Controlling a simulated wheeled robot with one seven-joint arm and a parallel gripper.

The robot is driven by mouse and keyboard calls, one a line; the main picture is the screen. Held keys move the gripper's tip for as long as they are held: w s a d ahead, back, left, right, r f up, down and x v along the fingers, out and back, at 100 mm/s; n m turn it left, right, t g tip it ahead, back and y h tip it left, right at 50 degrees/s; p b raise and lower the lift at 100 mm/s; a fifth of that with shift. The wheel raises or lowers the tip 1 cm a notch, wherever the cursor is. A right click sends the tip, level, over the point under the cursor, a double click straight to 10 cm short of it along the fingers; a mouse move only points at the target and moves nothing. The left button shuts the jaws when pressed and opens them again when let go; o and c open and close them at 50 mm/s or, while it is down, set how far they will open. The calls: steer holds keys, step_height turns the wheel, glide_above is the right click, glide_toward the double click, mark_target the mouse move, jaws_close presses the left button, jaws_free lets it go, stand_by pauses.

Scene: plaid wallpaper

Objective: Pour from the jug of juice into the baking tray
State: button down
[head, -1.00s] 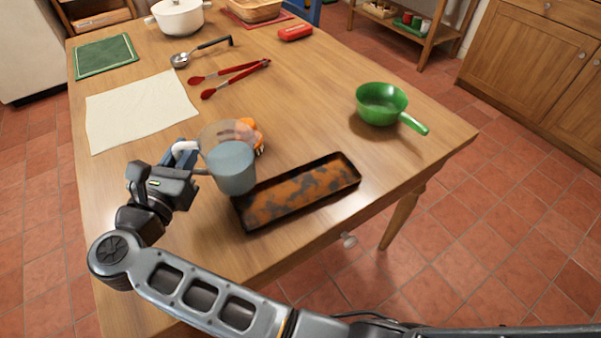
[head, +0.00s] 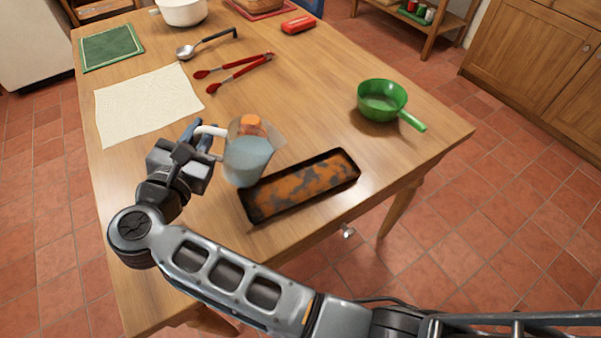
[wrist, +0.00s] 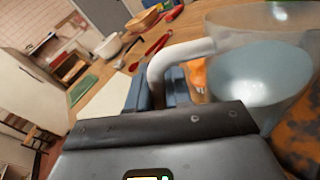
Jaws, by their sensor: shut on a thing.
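A clear jug (head: 247,160) with pale blue-grey liquid is held by its white handle in my gripper (head: 203,136). The jug is tilted slightly to the right, above the left end of the baking tray. The long dark baking tray (head: 250,206) has orange-brown patches and lies near the table's front edge. No stream of liquid shows. In the wrist view the jug (wrist: 262,75) fills the upper right, with its white handle (wrist: 175,62) between the blue fingers. An orange thing (head: 251,124) shows behind and through the jug; its shape is partly hidden.
A green pan (head: 382,100) stands to the right on the wooden table (head: 310,110). A cream cloth (head: 145,108), red tongs (head: 237,72), a ladle (head: 205,45), a green mat (head: 112,47) and a red object (head: 299,25) lie farther back.

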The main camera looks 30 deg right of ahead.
mark_target(215, 132)
steer(key=shift+s+d+r+m+p, duration=0.4)
steer(key=shift+d+r+m+p, duration=0.25)
steer(key=shift+r, duration=0.1)
steer(key=shift+s+d+r+m+y+p, duration=0.25)
steer(key=shift+s+d+m+p, duration=0.05)
steer(key=shift+d+m+p, duration=0.15)
steer(key=shift+s+d+r+m+y+p, duration=0.25)
steer(key=shift+d+m+p, duration=0.05)
steer(key=shift+d, duration=0.15)
steer(key=shift+s+d, duration=0.1)
steer(key=shift+d, duration=0.05)
steer(key=shift+s+d+r+m+p, duration=0.35)
steer(key=shift+d+m+p, duration=0.2)
steer(key=shift+m, duration=0.45)
stand_by(0.9)
